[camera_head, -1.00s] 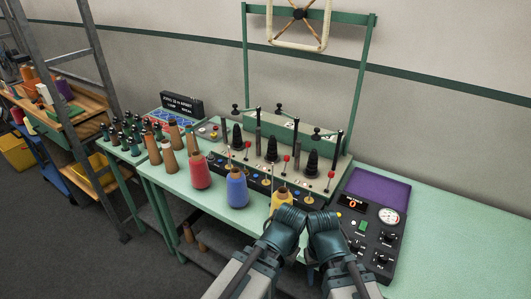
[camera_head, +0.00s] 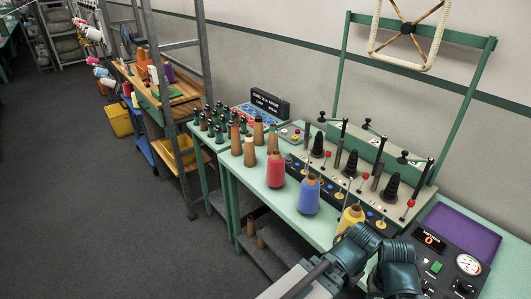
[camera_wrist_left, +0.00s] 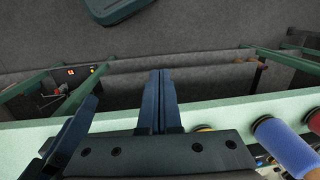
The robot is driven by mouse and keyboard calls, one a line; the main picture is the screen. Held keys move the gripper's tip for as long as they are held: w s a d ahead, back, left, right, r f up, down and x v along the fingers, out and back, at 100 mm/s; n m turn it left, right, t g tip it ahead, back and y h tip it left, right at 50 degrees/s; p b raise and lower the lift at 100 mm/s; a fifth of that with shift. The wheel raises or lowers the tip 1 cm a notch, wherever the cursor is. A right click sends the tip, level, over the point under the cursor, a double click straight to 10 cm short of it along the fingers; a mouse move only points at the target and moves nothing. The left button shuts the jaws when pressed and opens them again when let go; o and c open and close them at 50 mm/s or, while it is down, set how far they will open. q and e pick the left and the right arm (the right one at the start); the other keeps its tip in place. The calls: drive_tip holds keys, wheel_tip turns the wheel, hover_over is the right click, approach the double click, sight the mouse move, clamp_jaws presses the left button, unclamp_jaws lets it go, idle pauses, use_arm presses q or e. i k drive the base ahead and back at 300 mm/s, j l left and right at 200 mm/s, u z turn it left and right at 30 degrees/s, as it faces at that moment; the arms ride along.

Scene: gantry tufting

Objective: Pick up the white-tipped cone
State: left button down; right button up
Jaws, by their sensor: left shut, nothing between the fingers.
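Several brown cones stand on the green table, left of the red spool. One of them, a brown cone (camera_head: 250,152), seems to have a paler tip, but it is too small to be sure it is the white-tipped cone. My left gripper (camera_wrist_left: 160,75) is shut and empty in the left wrist view, over the table's edge with floor beyond. In the head view my left wrist (camera_head: 355,248) is beside the yellow spool (camera_head: 350,218), well right of the cones. My right wrist (camera_head: 398,268) is just right of it; its fingers are hidden.
A red spool (camera_head: 275,170) and a blue spool (camera_head: 309,195) stand between the cones and my arms. The tufting machine (camera_head: 375,185) stands behind, a control panel (camera_head: 445,250) to the right. Dark bobbins (camera_head: 215,122) fill a side table. A ladder (camera_head: 180,110) stands further left.

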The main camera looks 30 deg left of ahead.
sight(250, 155)
drive_tip(key=i+j, duration=0.1)
drive_tip(key=j, duration=0.45)
drive_tip(key=i+j, duration=0.1)
drive_tip(key=j, duration=0.4)
drive_tip(key=i+j, duration=0.15)
drive_tip(key=j, duration=0.4)
drive_tip(key=i+j, duration=0.75)
